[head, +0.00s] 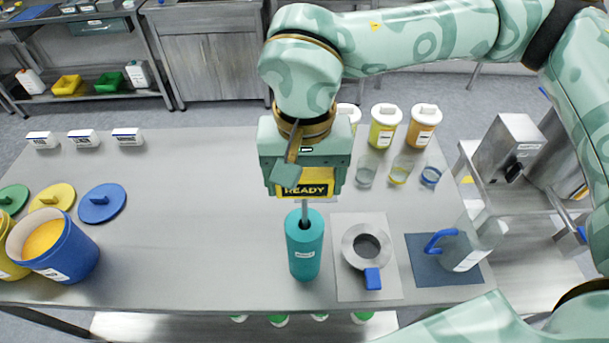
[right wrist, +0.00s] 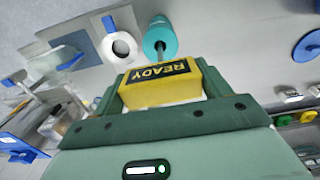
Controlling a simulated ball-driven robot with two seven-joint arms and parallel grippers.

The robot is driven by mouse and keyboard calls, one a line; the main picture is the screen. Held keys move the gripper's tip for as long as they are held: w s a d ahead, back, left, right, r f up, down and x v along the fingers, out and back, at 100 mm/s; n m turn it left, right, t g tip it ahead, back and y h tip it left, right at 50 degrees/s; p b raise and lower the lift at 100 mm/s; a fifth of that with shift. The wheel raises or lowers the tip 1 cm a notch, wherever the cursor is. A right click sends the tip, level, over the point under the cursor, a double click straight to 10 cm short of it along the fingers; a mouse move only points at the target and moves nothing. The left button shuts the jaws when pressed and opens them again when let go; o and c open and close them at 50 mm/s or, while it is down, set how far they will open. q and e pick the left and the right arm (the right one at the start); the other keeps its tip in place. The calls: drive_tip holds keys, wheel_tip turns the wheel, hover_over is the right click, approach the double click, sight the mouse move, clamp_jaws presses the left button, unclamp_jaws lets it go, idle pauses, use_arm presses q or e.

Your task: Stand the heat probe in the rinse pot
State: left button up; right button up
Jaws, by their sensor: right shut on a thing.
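The heat probe has a yellow block marked READY (head: 305,188) with a thin metal rod below it. My right gripper (head: 305,178) is shut on the yellow block, and the block shows between its fingers in the right wrist view (right wrist: 160,85). A tall teal pot (head: 304,257), seemingly the rinse pot, stands upright on the table under the probe. It also shows in the right wrist view (right wrist: 158,40). The rod points down to the pot's dark mouth and lines up with it in both views. How deep the tip is, I cannot tell. My left gripper is not in view.
A grey mat with a metal ring (head: 368,246) and a blue mat (head: 420,270) with a clear jug (head: 470,245) lie right of the pot. Small glasses and lidded jars (head: 420,125) stand behind. A blue tub (head: 62,250) is far left; the table between is clear.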

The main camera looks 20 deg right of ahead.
sight(305, 214)
drive_tip(key=shift+f+b, duration=3.95)
drive_tip(key=shift+f, duration=0.75)
drive_tip(key=o, duration=1)
drive_tip(key=shift+o, duration=0.2)
drive_tip(key=shift+r, duration=0.1)
wheel_tip(305, 214, up, 16)
drive_tip(key=p, duration=0.2)
drive_tip(key=shift+r+p, duration=0.15)
drive_tip(key=shift+p, duration=0.15)
